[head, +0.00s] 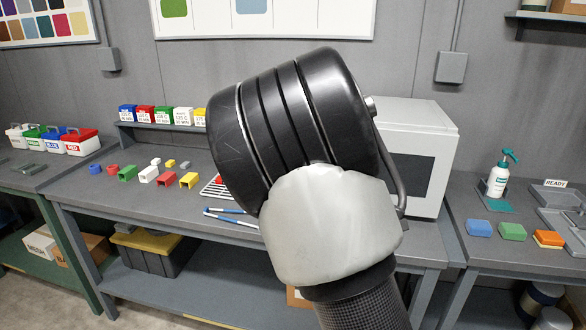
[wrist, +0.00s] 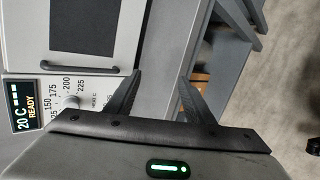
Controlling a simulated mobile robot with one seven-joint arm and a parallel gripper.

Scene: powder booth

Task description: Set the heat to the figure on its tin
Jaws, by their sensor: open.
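The white oven (head: 425,112) stands on the bench behind my arm, which hides much of its front. In the wrist view the oven front appears turned sideways, with a heat knob (wrist: 72,101) ringed by figures including 150, 175, 200 and 225. Its display (wrist: 24,107) reads 20 C READY. My gripper (wrist: 160,76) is open and empty, to the right of the knob in the wrist view and apart from it. Small labelled tins, including blue (head: 127,112), red (head: 145,114), green (head: 163,115) and white (head: 183,117), stand on the shelf; their figures are too small to read surely.
Coloured blocks (head: 127,173) and blue-and-white pens (head: 232,217) lie on the bench left of my arm. Red, blue, green and white tubs (head: 67,142) stand at the left.

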